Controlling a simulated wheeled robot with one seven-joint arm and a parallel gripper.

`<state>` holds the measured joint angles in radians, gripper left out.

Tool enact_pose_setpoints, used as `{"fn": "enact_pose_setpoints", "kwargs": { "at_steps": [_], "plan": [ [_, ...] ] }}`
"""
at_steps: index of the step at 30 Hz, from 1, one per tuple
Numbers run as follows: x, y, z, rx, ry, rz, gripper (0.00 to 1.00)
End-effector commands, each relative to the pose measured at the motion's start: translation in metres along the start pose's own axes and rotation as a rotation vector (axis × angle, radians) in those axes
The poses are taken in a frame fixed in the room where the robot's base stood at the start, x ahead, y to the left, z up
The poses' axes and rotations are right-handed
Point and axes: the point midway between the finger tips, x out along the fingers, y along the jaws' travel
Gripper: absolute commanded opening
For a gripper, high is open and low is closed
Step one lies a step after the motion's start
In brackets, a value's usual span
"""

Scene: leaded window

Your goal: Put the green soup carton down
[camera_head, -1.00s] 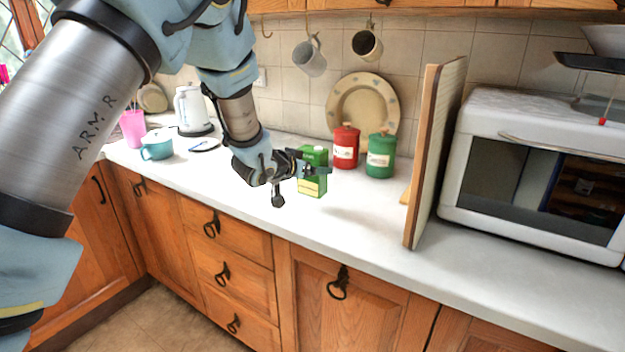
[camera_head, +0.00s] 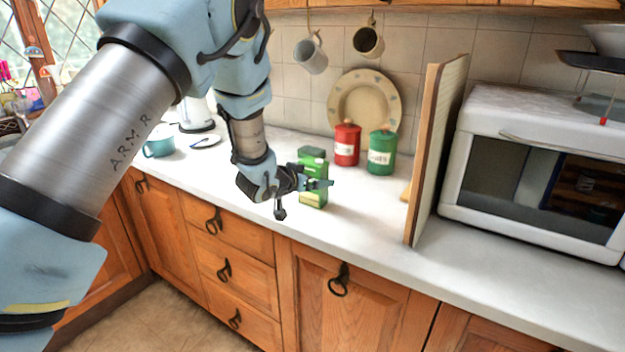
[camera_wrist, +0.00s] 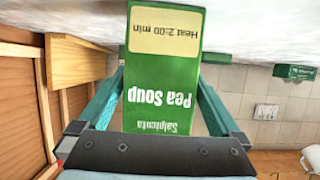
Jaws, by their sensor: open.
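The green soup carton (camera_head: 314,192) stands upright on the white worktop (camera_head: 365,222), near its front edge. In the wrist view the carton (camera_wrist: 163,75) appears upside down, with "Pea Soup" lettering and a cream label. My gripper (camera_head: 318,183) is at the carton, with its fingers on either side of it. In the wrist view the open fingers of my gripper (camera_wrist: 162,85) flank the carton, with a narrow gap visible near the fingers. The far side of the carton is hidden.
A dark green object (camera_head: 312,152) sits just behind the carton. A red canister (camera_head: 347,145) and a green canister (camera_head: 381,153) stand behind to the right. An upright wooden board (camera_head: 432,160) and a white microwave (camera_head: 540,175) are further right.

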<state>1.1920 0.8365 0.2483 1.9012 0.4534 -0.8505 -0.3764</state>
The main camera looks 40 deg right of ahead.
Motion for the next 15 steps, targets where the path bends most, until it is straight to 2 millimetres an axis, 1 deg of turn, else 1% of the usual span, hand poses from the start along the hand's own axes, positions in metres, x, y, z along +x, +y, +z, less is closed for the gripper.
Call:
{"fn": "enact_pose_setpoints", "kwargs": {
  "at_steps": [4,7,11,15],
  "plan": [
    [-0.002,0.0,-0.004,0.0,0.0,0.0,1.0],
    [-0.014,-0.001,-0.001,-0.001,0.001,-0.002,1.0],
    [-0.038,-0.001,-0.001,-0.003,0.001,-0.003,1.0],
    [-0.067,-0.001,-0.001,-0.002,0.002,-0.002,1.0]
  ]
}}
